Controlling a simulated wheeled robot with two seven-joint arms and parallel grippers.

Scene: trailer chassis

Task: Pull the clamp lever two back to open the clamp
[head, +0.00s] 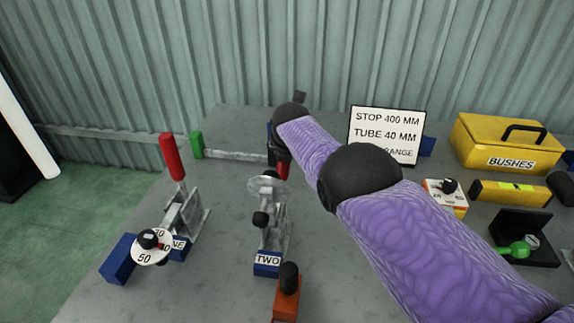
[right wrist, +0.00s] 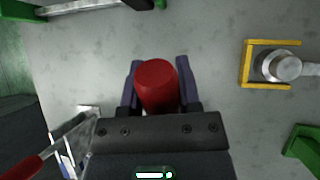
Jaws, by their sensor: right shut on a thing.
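Clamp two is a grey metal toggle clamp (head: 276,228) on a blue block marked TWO (head: 267,260). My right arm reaches over the table to it in the head view. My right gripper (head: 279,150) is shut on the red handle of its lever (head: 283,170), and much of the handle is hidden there. In the right wrist view the red handle (right wrist: 157,88) sits between the two fingers. Clamp one, to the left, has its red lever (head: 172,157) standing nearly upright. My left gripper is not in view.
A white dial (head: 152,247) stands before clamp one. An orange block with a black knob (head: 287,300) is in front of clamp two. A sign (head: 387,135), a yellow BUSHES toolbox (head: 507,143) and a black case (head: 524,235) are at right. A green stop (head: 197,145) is behind left.

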